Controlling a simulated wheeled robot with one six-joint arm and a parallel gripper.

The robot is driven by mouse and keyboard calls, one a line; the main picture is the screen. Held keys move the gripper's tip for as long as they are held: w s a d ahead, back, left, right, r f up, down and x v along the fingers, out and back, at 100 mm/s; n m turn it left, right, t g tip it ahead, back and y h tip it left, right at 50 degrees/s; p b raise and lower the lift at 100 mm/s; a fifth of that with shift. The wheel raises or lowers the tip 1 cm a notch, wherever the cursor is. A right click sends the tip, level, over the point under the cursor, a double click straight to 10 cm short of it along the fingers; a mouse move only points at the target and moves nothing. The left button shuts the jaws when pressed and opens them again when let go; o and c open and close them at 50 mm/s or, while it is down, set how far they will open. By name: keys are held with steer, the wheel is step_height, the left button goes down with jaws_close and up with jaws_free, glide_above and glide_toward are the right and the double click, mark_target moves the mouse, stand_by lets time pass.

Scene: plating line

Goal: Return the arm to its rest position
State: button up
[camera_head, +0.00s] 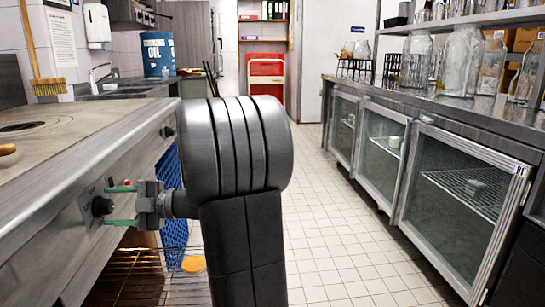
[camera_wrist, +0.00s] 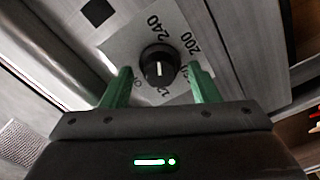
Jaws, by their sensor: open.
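My gripper (camera_head: 122,205) is at the front panel of the steel stove on the left, with its two green fingers pointing at a black knob (camera_head: 102,206). In the wrist view my gripper (camera_wrist: 162,82) is open, with one green finger on each side of the black knob (camera_wrist: 160,65). The knob sits on a pale dial plate (camera_wrist: 205,75) with numbers such as 240 and 200, and its white mark lies roughly upright in that view. I cannot tell whether either finger touches the knob. My arm stands in the middle of the head view and hides part of the aisle.
The stove top (camera_head: 60,135) runs along the left. Glass-door fridges (camera_head: 455,195) under a steel counter line the right side. A tiled floor aisle (camera_head: 335,240) between them is clear. A blue crate (camera_head: 173,238) and a wire rack (camera_head: 130,275) are low beside my arm.

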steer(key=shift+d, duration=0.1)
stand_by(0.3)
steer(key=w+d+p, duration=0.1)
steer(key=w+d, duration=0.1)
steer(key=d, duration=1.1)
steer(key=a, duration=0.4)
steer(key=s+a, duration=0.1)
steer(key=a, duration=0.3)
steer(key=s+a+b, duration=0.1)
steer(key=a, duration=0.4)
steer(key=shift+a+f, duration=0.1)
steer(key=shift+a+m, duration=0.1)
steer(key=shift+m, duration=0.2)
steer(key=m, duration=1.5)
steer(key=shift+m, duration=2)
